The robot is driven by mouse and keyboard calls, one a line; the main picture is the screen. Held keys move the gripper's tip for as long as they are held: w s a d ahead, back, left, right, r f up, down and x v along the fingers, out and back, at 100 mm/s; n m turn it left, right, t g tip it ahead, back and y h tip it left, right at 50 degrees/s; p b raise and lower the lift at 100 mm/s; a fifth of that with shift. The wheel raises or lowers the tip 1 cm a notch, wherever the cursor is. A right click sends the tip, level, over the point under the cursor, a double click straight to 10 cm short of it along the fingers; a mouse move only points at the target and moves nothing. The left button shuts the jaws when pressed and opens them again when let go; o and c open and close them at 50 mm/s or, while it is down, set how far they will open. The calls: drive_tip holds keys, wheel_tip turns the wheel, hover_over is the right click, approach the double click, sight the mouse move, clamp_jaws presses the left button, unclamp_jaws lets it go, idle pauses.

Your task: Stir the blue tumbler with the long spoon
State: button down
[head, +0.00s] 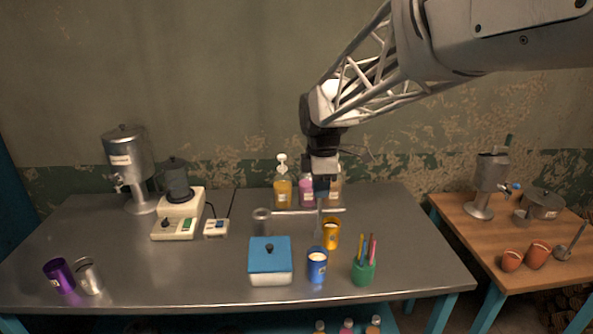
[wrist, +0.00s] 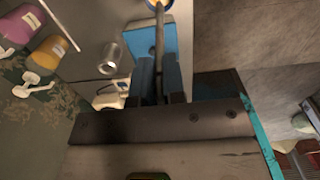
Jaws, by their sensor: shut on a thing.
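The blue tumbler (head: 317,267) stands upright near the table's front edge, with pale contents at its mouth. My gripper (head: 322,188) is above and behind it, pointing down. It is shut on the handle of the long spoon (head: 318,222), which hangs down with its lower end a little above the blue tumbler, apart from it in the head view. In the wrist view the blue fingers (wrist: 158,85) close on the spoon's handle (wrist: 159,40). A rounded thing at the top edge there, by the spoon's far end, is cut off and hard to tell.
A yellow tumbler (head: 331,234) stands just behind the blue one. A blue-lidded box (head: 270,262) is to the left, a green pen cup (head: 363,272) to the right. A metal cup (head: 261,222) and pump bottles (head: 283,190) stand behind.

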sight(319, 229)
drive_tip(key=shift+f, duration=5.35)
